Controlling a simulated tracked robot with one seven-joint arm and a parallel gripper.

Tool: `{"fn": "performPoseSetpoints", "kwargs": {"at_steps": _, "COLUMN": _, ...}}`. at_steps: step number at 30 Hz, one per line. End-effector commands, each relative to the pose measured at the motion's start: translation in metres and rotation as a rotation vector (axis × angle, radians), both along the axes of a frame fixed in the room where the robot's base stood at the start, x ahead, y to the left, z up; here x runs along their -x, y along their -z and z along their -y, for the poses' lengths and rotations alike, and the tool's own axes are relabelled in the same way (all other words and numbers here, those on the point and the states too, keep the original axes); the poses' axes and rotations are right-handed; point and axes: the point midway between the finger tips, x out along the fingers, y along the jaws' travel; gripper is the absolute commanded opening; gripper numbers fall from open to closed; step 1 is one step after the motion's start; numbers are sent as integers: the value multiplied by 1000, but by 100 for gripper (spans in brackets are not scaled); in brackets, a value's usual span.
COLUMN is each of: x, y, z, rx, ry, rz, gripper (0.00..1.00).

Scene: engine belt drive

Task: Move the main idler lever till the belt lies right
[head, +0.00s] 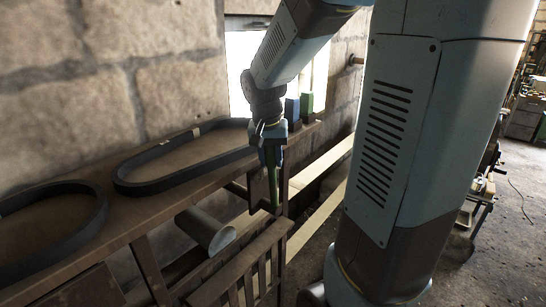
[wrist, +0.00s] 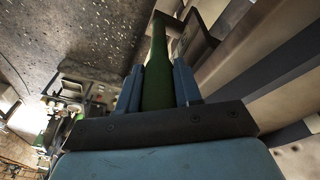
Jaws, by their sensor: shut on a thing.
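My gripper (head: 270,150) points down at the front edge of the wooden bench and is shut on a green lever (head: 273,182). In the wrist view, the lever (wrist: 156,62) stands between the two blue fingers of my gripper (wrist: 158,82) and runs on beyond them. A black belt (head: 128,187) lies as a long loop on the bench, left of my gripper. A second black belt (head: 92,232) shows at the lower left, cut off by the frame. I cannot tell how either belt sits on any pulley.
A blue block (head: 292,108) and a green block (head: 306,103) stand behind my gripper by the bright window. A grey cylinder (head: 208,232) lies below the bench edge, by wooden slats (head: 250,262). A stone wall (head: 150,60) rises behind. My own arm hides much of the right side.

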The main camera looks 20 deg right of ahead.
Motion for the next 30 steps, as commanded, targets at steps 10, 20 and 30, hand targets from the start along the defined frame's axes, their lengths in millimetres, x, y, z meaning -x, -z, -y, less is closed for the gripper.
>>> {"fn": "performPoseSetpoints", "kwargs": {"at_steps": 10, "x": -2, "y": -1, "z": 0, "rx": -1, "ry": -1, "rz": 5, "gripper": 59}}
{"fn": "performPoseSetpoints", "kwargs": {"at_steps": 20, "x": -1, "y": -7, "z": 0, "rx": -2, "ry": 0, "rz": 6, "gripper": 59}}
{"fn": "performPoseSetpoints", "kwargs": {"at_steps": 30, "x": 5, "y": -63, "z": -9, "rx": 0, "ry": 0, "rz": 8, "gripper": 59}}
